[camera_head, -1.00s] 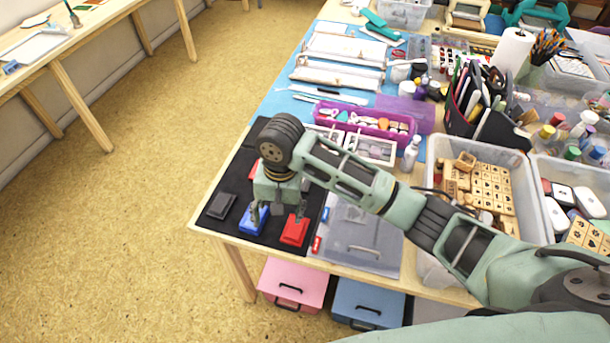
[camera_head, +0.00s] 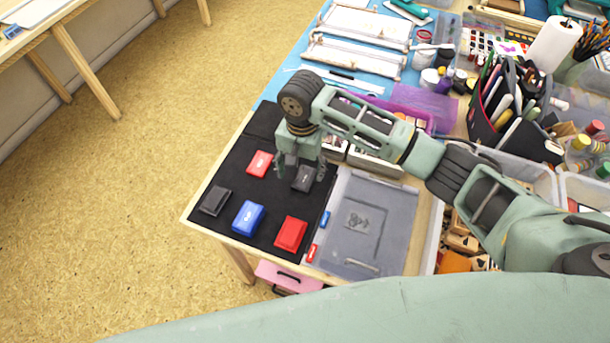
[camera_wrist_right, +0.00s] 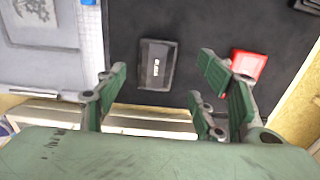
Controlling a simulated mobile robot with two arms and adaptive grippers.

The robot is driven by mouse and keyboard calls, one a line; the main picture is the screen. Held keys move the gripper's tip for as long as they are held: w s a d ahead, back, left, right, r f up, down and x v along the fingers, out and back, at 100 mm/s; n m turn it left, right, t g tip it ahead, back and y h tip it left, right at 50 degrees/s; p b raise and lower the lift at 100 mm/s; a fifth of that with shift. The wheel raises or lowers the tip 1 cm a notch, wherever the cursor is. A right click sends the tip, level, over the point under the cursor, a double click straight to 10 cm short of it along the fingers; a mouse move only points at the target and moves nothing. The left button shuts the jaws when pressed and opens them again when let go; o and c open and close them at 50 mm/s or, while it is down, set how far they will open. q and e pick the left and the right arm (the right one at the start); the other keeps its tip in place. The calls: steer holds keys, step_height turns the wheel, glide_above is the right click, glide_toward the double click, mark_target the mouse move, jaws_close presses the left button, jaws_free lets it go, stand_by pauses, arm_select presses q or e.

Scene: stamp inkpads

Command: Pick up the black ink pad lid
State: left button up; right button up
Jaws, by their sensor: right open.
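The black ink pad lid (camera_head: 303,179), a dark block with a small white label, lies flat on a black mat (camera_head: 262,195). It shows whole in the right wrist view (camera_wrist_right: 157,65), ahead of and between the fingers. My right gripper (camera_head: 301,172) is open and empty above the lid, pointing down, and partly covers it in the head view. Its fingers (camera_wrist_right: 158,88) spread to both sides of the lid in the wrist view. A second plain black pad (camera_head: 215,200) lies at the mat's left edge. My left gripper is not in view.
A red labelled block (camera_head: 260,164), a blue one (camera_head: 248,218) and a red pad (camera_head: 290,234) lie nearby on the mat. A grey translucent box lid (camera_head: 345,250) lies right of the mat. Pen holders and bins crowd the right side.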

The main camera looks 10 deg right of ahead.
mark_target(304, 179)
steer(key=f, duration=0.3)
steer(key=shift+s+d+f, duration=0.1)
steer(key=shift+d+f, duration=0.15)
steer(key=shift+f, duration=0.05)
steer(key=shift+a+f, duration=0.1)
steer(key=c, duration=0.6)
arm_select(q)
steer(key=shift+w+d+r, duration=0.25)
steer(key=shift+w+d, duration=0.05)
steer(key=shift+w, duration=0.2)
arm_select(e)
steer(key=c, duration=0.4)
